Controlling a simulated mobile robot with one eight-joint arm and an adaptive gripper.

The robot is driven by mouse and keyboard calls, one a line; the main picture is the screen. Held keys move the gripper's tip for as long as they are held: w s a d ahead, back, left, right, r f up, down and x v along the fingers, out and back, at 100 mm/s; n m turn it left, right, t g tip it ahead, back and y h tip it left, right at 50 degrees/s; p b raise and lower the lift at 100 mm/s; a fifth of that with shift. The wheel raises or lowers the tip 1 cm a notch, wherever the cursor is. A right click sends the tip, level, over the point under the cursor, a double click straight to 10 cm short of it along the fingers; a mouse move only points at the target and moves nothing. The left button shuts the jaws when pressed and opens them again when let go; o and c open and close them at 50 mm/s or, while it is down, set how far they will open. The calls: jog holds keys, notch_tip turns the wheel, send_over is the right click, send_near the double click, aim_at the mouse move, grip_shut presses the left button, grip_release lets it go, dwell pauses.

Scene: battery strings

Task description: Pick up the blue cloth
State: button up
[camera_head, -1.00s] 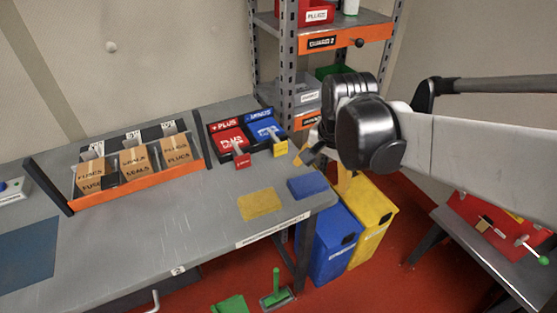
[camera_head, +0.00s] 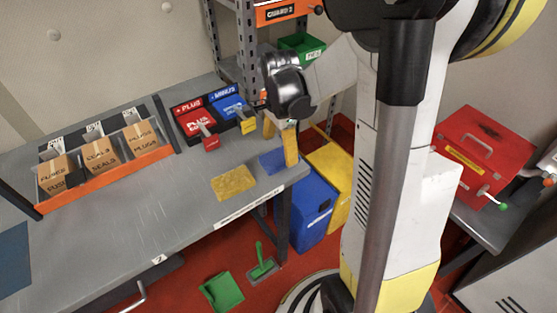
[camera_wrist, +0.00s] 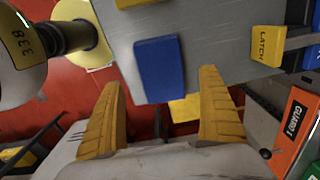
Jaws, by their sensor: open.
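The blue cloth (camera_head: 273,161) lies flat on the grey table near its right front corner. In the wrist view the blue cloth (camera_wrist: 159,68) shows as a blue rectangle ahead of and between my fingers. My gripper (camera_head: 281,140) is at the table's right end, close to the cloth, and one yellow finger overlaps the cloth's right side in the head view. In the wrist view my gripper (camera_wrist: 163,115) has its two yellow fingers wide apart with nothing between them. I cannot tell its exact height above the cloth.
A yellow cloth (camera_head: 233,182) lies left of the blue one. Blue (camera_head: 309,210) and yellow (camera_head: 331,165) floor bins stand beside the table end. An orange-edged box rack (camera_head: 108,176) is at left.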

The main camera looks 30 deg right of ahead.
aim_at(279, 157)
notch_tip(279, 157, down, 5)
jog(key=shift+w+r+b, duration=0.15)
jog(key=shift+r+b, duration=0.05)
jog(key=shift+b, duration=0.9)
jog(key=shift+r, duration=0.1)
jog(key=shift+c, duration=0.3)
jog(key=c, duration=1.2)
jog(key=shift+r, duration=0.1)
notch_tip(279, 157, up, 4)
jog(key=p, duration=0.2)
jog(key=shift+r+p, duration=0.1)
jog(key=shift+p, duration=0.25)
jog(key=s+d+r+p, duration=0.1)
jog(key=s+d+r, duration=0.1)
jog(key=s+d+r+p, duration=0.1)
jog(key=s+d+r, duration=0.1)
jog(key=s+d, duration=0.1)
jog(key=s+d+r+p, duration=0.2)
jog(key=s+d, duration=0.1)
jog(key=shift+s+d+r, duration=0.1)
jog(key=shift+s+r, duration=0.15)
jog(key=shift+r, duration=0.1)
